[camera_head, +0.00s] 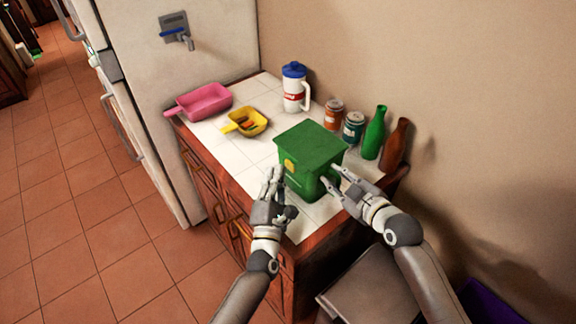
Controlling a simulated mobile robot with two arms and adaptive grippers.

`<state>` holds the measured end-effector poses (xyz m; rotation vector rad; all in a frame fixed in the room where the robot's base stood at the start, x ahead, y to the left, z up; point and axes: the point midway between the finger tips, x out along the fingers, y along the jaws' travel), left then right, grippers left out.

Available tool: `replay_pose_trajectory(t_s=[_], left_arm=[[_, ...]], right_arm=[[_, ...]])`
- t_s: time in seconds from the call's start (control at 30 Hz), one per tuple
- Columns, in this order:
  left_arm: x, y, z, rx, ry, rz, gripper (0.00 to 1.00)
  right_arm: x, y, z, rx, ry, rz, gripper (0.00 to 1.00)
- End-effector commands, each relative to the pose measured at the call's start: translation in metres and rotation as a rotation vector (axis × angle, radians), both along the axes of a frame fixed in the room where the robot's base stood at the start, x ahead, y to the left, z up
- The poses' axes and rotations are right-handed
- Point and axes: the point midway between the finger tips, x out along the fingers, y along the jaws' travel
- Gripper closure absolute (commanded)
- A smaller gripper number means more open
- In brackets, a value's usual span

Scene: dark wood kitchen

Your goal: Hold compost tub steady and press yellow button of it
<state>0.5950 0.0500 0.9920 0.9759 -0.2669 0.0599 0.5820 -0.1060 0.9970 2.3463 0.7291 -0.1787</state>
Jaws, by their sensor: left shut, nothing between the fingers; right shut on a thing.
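The green compost tub (308,183) stands upright on the white tiled counter, its lid (310,143) closed. The yellow button (290,165) is on the tub's front left face, just below the lid. My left gripper (272,178) is shut and empty, just left of the tub and slightly below the button; I cannot tell whether it touches the tub. My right gripper (333,179) is at the tub's right side, shut on part of the tub, with its fingers partly hiding that side.
A yellow scoop (250,122) and a pink dustpan-like tray (205,101) lie to the left. Behind stand a white jug (295,92), two jars (353,127), a green bottle (374,133) and a brown bottle (396,146). The counter's front edge (232,187) is near my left arm.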

Motion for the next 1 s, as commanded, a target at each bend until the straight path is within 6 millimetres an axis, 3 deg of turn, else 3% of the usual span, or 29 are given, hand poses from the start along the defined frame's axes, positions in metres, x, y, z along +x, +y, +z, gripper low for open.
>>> replay_pose_trajectory(t_s=[0.03,1.0], left_arm=[[0.0013,-0.0016,-0.0007,-0.001,0.000,0.000,1.00],[0.0066,-0.0076,0.0000,-0.001,0.000,0.000,1.00]], right_arm=[[-0.0037,-0.0006,-0.0119,-0.016,0.023,0.004,1.00],[-0.0037,-0.0004,-0.0120,-0.016,0.023,0.004,1.00]])
